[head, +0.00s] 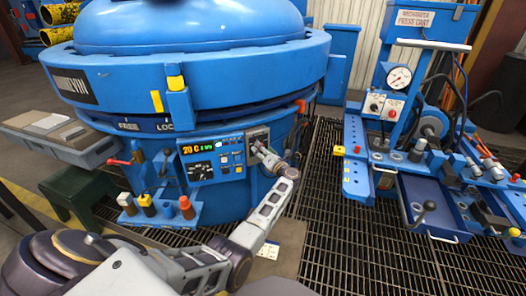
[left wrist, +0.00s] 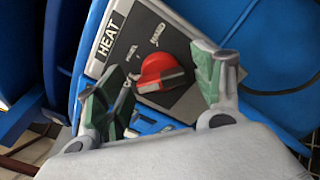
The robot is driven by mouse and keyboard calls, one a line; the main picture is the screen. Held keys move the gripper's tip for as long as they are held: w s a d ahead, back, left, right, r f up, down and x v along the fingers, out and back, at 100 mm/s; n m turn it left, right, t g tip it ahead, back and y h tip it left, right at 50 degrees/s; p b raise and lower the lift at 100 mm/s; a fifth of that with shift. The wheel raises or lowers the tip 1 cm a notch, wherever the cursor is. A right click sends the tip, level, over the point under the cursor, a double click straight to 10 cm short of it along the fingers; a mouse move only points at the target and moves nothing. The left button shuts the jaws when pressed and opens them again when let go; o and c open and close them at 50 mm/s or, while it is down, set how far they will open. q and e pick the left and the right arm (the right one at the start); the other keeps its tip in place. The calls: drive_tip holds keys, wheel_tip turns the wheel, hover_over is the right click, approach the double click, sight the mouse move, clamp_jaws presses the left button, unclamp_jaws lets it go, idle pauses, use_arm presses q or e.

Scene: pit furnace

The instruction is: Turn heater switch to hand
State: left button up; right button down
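The heater switch is a red rotary knob (left wrist: 160,70) on a grey plate marked HEAT (left wrist: 108,38) in the left wrist view. Small white lettering is printed above and to the left of the knob; it is too slanted to read surely. The knob's raised bar lies roughly across the picture. My left gripper (left wrist: 158,78) is open, with green-padded fingers on either side of the knob and gaps to it. In the head view my left gripper (head: 262,152) is at the right end of the furnace control panel (head: 212,160), largely covering the switch. My right gripper is not in view.
The blue furnace (head: 200,70) fills the back. Below its panel, a small rack (head: 160,212) holds coloured-topped items, and levers (head: 140,155) stand to the left. A press cart (head: 415,130) stands at right. Grating floor (head: 335,215) between them is clear.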

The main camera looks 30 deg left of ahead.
use_arm(q)
drive_tip(key=c, duration=0.9)
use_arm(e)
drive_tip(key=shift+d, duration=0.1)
use_arm(q)
drive_tip(key=shift+m, duration=0.3)
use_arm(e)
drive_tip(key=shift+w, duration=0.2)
use_arm(q)
drive_tip(key=m+p, duration=0.2)
drive_tip(key=m, duration=0.4)
drive_tip(key=m+p, duration=0.3)
drive_tip(key=m, duration=0.4)
drive_tip(key=m+p, duration=0.2)
drive_tip(key=m, duration=0.4)
drive_tip(key=shift+f+m, duration=0.3)
drive_tip(key=shift+f, duration=0.1)
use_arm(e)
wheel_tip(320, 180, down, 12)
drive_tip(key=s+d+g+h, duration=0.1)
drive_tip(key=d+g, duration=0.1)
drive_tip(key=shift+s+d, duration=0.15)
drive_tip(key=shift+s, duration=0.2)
